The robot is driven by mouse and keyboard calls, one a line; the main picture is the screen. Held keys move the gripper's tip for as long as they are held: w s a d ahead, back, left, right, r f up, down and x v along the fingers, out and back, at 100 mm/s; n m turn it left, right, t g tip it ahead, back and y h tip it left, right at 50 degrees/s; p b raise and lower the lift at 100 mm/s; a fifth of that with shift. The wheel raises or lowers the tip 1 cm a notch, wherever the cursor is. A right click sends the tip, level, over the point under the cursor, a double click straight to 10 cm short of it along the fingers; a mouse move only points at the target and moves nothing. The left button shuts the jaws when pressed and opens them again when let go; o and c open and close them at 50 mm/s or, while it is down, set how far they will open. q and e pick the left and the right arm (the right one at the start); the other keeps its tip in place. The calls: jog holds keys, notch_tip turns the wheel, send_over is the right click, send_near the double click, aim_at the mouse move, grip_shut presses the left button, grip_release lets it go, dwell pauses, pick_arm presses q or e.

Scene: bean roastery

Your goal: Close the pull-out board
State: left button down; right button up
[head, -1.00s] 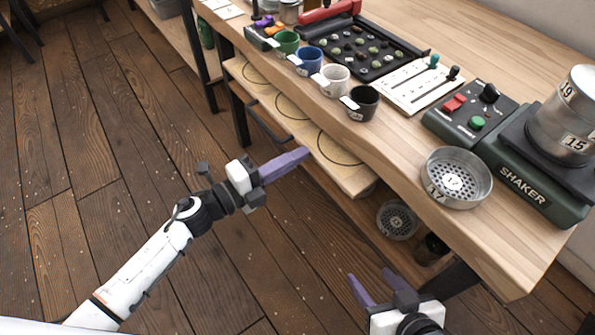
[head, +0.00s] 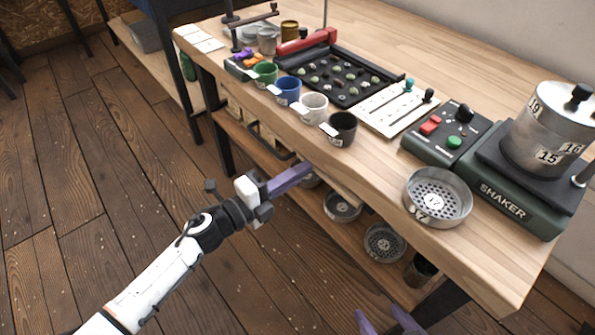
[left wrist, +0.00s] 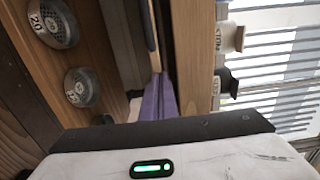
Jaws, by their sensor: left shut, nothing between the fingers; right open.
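The pull-out board (head: 345,191) lies under the tabletop's front edge. Only a narrow strip of its pale wood shows, mostly at its right end. A dark bar handle (head: 268,142) sits along its front. My left gripper (head: 305,168) is shut and empty, with its purple fingers pointing at the board's front. Its tips are close to the front edge; I cannot tell if they touch. In the left wrist view the shut purple fingers (left wrist: 160,95) reach into the gap beside the tabletop edge. My right gripper (head: 388,322) is open and empty at the bottom of the head view, partly cut off.
The tabletop (head: 300,135) overhangs the board. Near its front edge stand green, blue, white and black cups (head: 342,128) and a sieve pan (head: 437,197). A shaker (head: 510,195) stands at the right. Round sieves (head: 384,243) lie on the lower shelf. The floor in front is clear.

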pick_arm(q)
jog(key=p+v, duration=0.1)
jog(key=v, duration=1.3)
pick_arm(e)
jog(key=shift+s+r, duration=0.1)
jog(key=shift+r, duration=0.05)
pick_arm(q)
jog(key=shift+r, duration=0.1)
jog(key=s+a+f+n+g+y+p, duration=0.1)
jog(key=s+f+n+g+y+p, duration=0.1)
jog(key=s+n+y+p, duration=0.3)
jog(key=s+f+n+g+y+p, duration=0.2)
jog(key=s+n+y+p, duration=0.3)
jog(key=s+n, duration=0.7)
jog(key=n+p, duration=0.1)
jog(key=n, duration=0.7)
jog(key=shift+a+f, duration=0.35)
pick_arm(e)
notch_tip(320, 180, up, 8)
jog(key=shift+d, duration=0.3)
pick_arm(q)
jog(key=shift+s, duration=0.1)
pick_arm(e)
jog(key=shift+s, duration=0.1)
